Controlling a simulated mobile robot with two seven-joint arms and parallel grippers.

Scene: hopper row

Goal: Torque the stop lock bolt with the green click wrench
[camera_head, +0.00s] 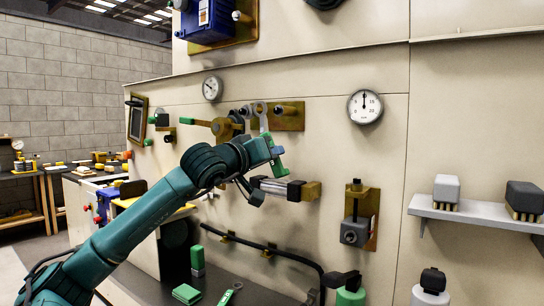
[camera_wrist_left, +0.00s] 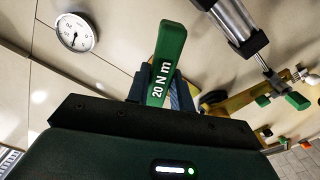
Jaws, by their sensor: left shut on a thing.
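My left gripper (camera_head: 266,149) is shut on the green click wrench (camera_head: 279,167), in front of the beige wall panel. In the left wrist view the wrench's green handle (camera_wrist_left: 165,60), marked "20 N m", stands between the fingers. A grey ring and shank (camera_head: 261,115) rise just above the gripper, in line with the handle, and look like the wrench's head. They are beside a brass bracket (camera_head: 292,122) with a dark bolt-like part. I cannot tell whether the ring is around a bolt, or which bolt is the stop lock bolt. My right gripper is not in view.
A green-handled lever (camera_head: 195,122) is left of the bracket. A silver cylinder (camera_head: 268,186) lies just below my gripper. A gauge (camera_head: 365,106) and a grey shelf (camera_head: 470,211) are to the right. Green items, including a bottle (camera_head: 197,260), stand below.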

